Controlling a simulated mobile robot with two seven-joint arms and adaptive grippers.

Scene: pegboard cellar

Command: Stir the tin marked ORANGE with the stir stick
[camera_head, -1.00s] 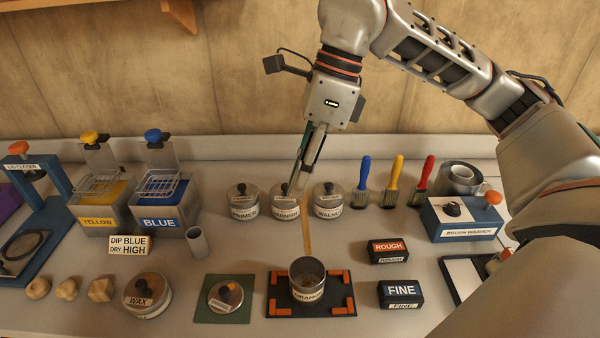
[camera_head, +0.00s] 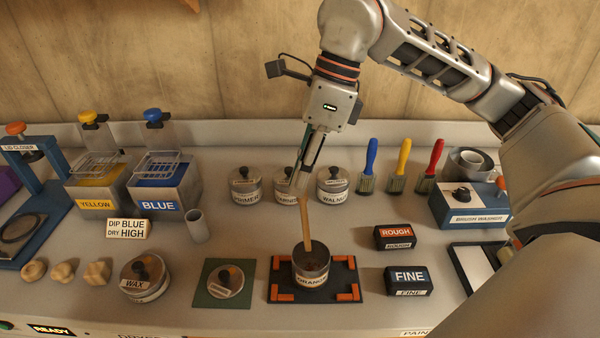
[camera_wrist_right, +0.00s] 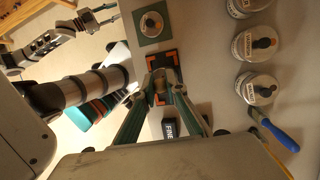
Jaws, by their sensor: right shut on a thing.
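The open tin marked ORANGE (camera_head: 311,275) stands upright on a dark mat with orange corner pieces (camera_head: 285,292). My right gripper (camera_head: 300,185) is shut on the tan stir stick (camera_head: 306,222) and holds it nearly upright above the tin. The stick's lower end is inside the tin's mouth; I cannot tell how deep it reaches. In the right wrist view the right gripper's fingers (camera_wrist_right: 160,72) point down at the tin (camera_wrist_right: 160,92). My left gripper (camera_wrist_right: 104,16) shows only in that view, small, with its fingers apart and empty.
Lidded tins PRIMER (camera_head: 245,187), a partly hidden middle one (camera_head: 284,199) and WALNUT (camera_head: 333,188) stand behind. A lid (camera_head: 225,280) lies on a green mat left of the tin. ROUGH (camera_head: 394,238) and FINE (camera_head: 408,281) blocks lie to the right. Three brushes (camera_head: 404,170) stand at the back.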

